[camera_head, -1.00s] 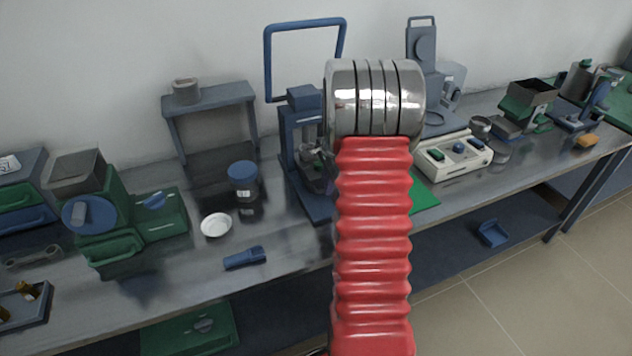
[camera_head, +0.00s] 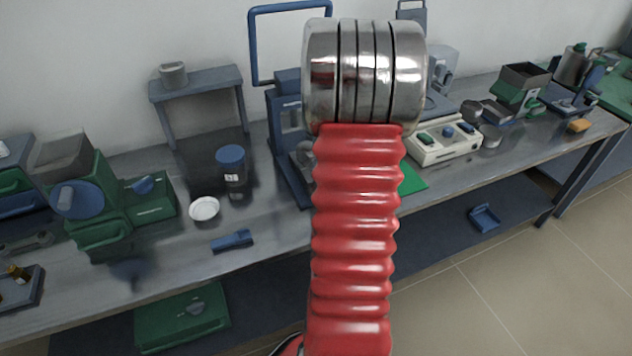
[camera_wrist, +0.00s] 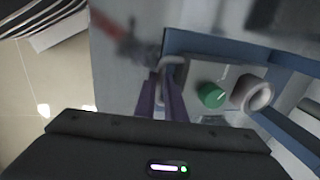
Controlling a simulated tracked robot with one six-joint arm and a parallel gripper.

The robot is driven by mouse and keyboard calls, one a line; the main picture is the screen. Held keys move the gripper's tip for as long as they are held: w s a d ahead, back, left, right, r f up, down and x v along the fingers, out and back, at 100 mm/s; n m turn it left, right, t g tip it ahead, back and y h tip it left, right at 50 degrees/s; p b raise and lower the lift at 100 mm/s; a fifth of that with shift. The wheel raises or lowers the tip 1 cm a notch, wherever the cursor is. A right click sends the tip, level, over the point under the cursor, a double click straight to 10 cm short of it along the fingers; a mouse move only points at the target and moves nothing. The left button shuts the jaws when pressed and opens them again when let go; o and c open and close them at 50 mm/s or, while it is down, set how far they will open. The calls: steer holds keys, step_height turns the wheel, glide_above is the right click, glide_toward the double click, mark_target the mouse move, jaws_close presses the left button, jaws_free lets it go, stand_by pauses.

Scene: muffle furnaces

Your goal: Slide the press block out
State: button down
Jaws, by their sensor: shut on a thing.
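The blue press (camera_head: 287,120) stands on the bench behind my red arm in the head view, which hides part of it. In the wrist view its blue frame (camera_wrist: 215,42) surrounds a grey part with a green knob (camera_wrist: 212,95) and a pale grey ring (camera_wrist: 252,92). My gripper (camera_wrist: 166,88) shows there as two dark purple fingers close together, shut on a grey looped piece (camera_wrist: 174,68) that looks like the press block's handle. The block's outline is unclear. In the head view my gripper is hidden behind the arm.
Left of the press stand a blue-lidded jar (camera_head: 231,165), a white dish (camera_head: 204,208) and a small blue tool (camera_head: 232,241). A cream control box (camera_head: 443,145) and a green mat (camera_head: 411,180) are on the right. The bench's front edge is clear near the arm.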

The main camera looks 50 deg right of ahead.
steer(key=shift+s+d+r, duration=0.1)
steer(key=shift+s, duration=0.15)
steer(key=c, duration=1.8)
jaws_free()
steer(key=shift+s, duration=0.1)
steer(key=shift+r, duration=0.1)
steer(key=shift+a+r, duration=0.2)
steer(key=shift+r, duration=0.4)
steer(key=r, duration=0.4)
steer(key=s+r, duration=0.1)
steer(key=r, duration=0.3)
steer(key=s+a+r, duration=0.1)
steer(key=r, duration=0.3)
steer(key=shift+s+a, duration=0.1)
steer(key=shift+s, duration=0.05)
steer(key=shift+n, duration=0.3)
